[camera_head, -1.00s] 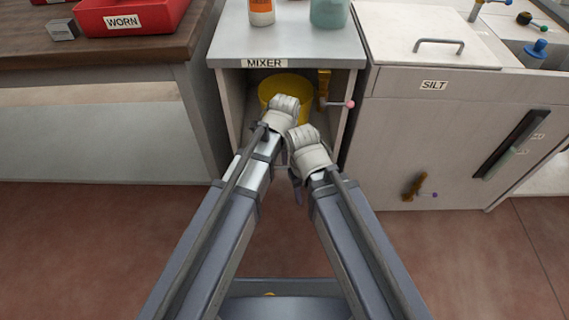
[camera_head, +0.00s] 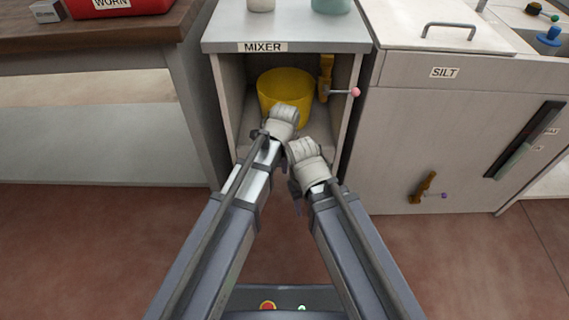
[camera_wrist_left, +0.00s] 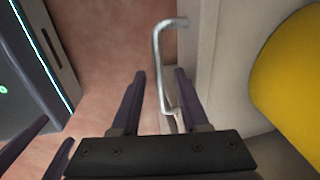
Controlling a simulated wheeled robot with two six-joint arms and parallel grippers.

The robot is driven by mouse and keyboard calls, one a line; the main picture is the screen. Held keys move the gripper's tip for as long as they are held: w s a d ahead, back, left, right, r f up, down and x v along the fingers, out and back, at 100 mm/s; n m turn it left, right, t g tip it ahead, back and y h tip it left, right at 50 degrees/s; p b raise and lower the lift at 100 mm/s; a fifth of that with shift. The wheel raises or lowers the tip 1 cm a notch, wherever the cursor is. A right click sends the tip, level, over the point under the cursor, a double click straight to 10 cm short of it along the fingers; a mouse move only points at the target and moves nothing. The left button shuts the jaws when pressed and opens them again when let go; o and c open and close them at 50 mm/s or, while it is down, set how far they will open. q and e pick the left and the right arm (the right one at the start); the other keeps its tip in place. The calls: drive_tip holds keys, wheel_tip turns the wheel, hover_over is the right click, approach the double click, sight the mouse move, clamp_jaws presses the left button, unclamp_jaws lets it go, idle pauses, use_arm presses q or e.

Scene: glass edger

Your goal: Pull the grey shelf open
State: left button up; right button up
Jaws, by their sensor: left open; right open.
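The grey shelf (camera_head: 243,137) is the floor of the open bay under the MIXER label, with a yellow bucket (camera_head: 284,84) standing on it. In the left wrist view, a silver bar handle (camera_wrist_left: 157,50) runs along the pale shelf front (camera_wrist_left: 205,50). My left gripper (camera_head: 282,122) is at the bay's front, below the bucket. In the wrist view its open fingers (camera_wrist_left: 159,88) lie either side of the handle's lower part, not closed on it. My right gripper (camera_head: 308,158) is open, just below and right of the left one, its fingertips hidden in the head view.
A yellow-brown valve with a pink knob (camera_head: 356,92) sticks out at the bay's right side. The SILT cabinet (camera_head: 400,140) stands to the right, with a lower valve (camera_head: 424,187). A wooden bench (camera_head: 110,45) is at the left. The floor in front is clear.

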use_arm(q)
clamp_jaws()
idle(1.4)
